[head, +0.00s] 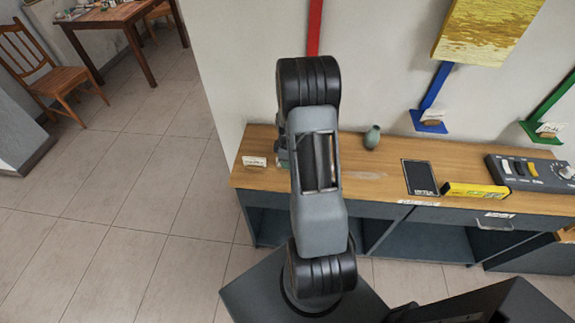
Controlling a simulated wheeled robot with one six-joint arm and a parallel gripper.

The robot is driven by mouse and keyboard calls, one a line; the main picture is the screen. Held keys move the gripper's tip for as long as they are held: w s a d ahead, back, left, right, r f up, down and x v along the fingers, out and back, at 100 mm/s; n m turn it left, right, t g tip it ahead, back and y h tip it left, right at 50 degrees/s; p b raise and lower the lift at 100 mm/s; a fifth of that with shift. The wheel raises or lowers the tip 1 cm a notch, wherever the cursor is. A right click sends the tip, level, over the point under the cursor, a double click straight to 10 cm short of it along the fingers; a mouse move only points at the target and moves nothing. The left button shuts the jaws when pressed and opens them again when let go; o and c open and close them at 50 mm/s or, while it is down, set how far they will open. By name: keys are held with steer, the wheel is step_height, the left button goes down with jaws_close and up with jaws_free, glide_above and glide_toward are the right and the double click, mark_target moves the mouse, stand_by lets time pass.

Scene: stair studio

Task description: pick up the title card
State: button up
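A small white card (254,161) with dark print lies or stands at the left end of the wooden counter top (385,157). A similar small white card (433,114) sits on a brown block on the blue wall ledge. Another (549,128) sits on the green wall ledge. The print is too small to read, so I cannot tell which one is the title card. My arm rises through the middle and hides part of the counter. My gripper cannot be made out.
A green vase (372,137), a dark panel (420,177), a yellow box (475,190) and a grey control box (530,172) stand on the counter. A grey-green object (282,152) is partly behind my arm. A chair (45,65) and table (115,17) are at upper left; the tiled floor is clear.

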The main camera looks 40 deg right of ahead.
steer(key=shift+f, duration=0.8)
steer(key=shift+f+b, duration=0.25)
steer(key=shift+b, duration=0.05)
stand_by(0.3)
steer(key=c, duration=0.5)
steer(key=shift+r, duration=0.1)
steer(key=shift+r+p, duration=0.35)
steer(key=shift+p, duration=0.15)
step_height(320, 180, up, 3)
steer(key=shift+f+b, duration=0.1)
steer(key=shift+b, duration=0.25)
steer(key=s+a+r, duration=0.2)
steer(key=s+r, duration=0.1)
steer(key=s, duration=0.1)
steer(key=s+a+r+b, duration=0.1)
steer(key=s+a+r, duration=0.1)
steer(key=s+r, duration=0.1)
steer(key=s+a+r+b, duration=0.1)
steer(key=s+a+r, duration=0.2)
steer(key=s, duration=0.2)
steer(key=shift+s+r, duration=0.15)
steer(key=shift+r, duration=0.25)
